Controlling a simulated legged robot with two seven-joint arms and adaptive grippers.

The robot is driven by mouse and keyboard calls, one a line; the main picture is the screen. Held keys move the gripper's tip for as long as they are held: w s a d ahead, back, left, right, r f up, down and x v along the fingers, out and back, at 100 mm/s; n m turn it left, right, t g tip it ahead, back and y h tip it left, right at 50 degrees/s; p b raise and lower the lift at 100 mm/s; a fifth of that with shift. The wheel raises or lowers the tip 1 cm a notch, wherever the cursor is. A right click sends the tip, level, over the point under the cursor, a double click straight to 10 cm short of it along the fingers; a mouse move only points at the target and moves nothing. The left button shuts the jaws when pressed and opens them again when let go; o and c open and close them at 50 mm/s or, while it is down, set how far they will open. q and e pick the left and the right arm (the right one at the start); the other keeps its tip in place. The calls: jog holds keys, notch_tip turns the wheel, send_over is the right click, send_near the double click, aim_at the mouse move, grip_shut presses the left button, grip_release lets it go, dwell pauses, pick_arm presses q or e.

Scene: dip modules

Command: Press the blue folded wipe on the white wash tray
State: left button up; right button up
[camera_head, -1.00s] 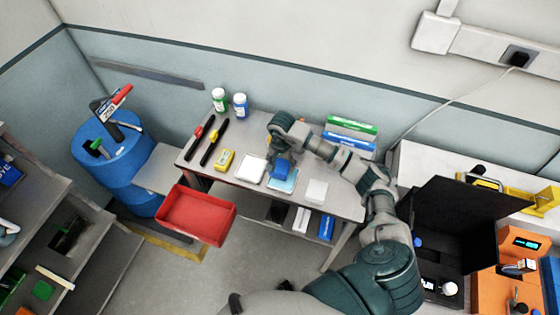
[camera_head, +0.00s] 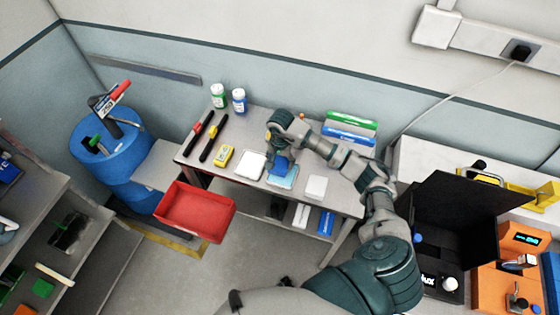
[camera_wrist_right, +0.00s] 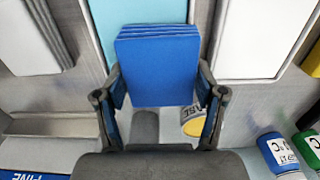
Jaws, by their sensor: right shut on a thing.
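My right gripper (camera_head: 278,148) is shut on the blue folded wipe (camera_head: 280,166). In the wrist view the wipe (camera_wrist_right: 157,65) is a flat blue pad with stacked folds, gripped at its sides between the two fingers (camera_wrist_right: 160,95). It is over or beside the light blue tray (camera_head: 283,181); I cannot tell whether it touches. A white tray (camera_head: 250,166), which fits the white wash tray, lies just left of the light blue one on the table. It shows at upper right in the wrist view (camera_wrist_right: 262,38). My left gripper is not in view.
A white block (camera_head: 316,187) lies right of the light blue tray. A yellow item (camera_head: 223,156), two dark-handled tools (camera_head: 208,140) and two bottles (camera_head: 229,98) are at the left. Green and blue boxes (camera_head: 350,130) stand behind my arm. A red bin (camera_head: 196,211) is at the front left.

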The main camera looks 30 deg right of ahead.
jog(key=shift+s+a+f+b, duration=0.1)
jog(key=shift+s+f+b, duration=0.05)
jog(key=shift+f+b, duration=0.45)
dwell(1.6)
jog(key=shift+r+p, duration=1.05)
jog(key=shift+r, duration=1.05)
jog(key=shift+r+p, duration=0.7)
jog(key=shift+r, duration=0.85)
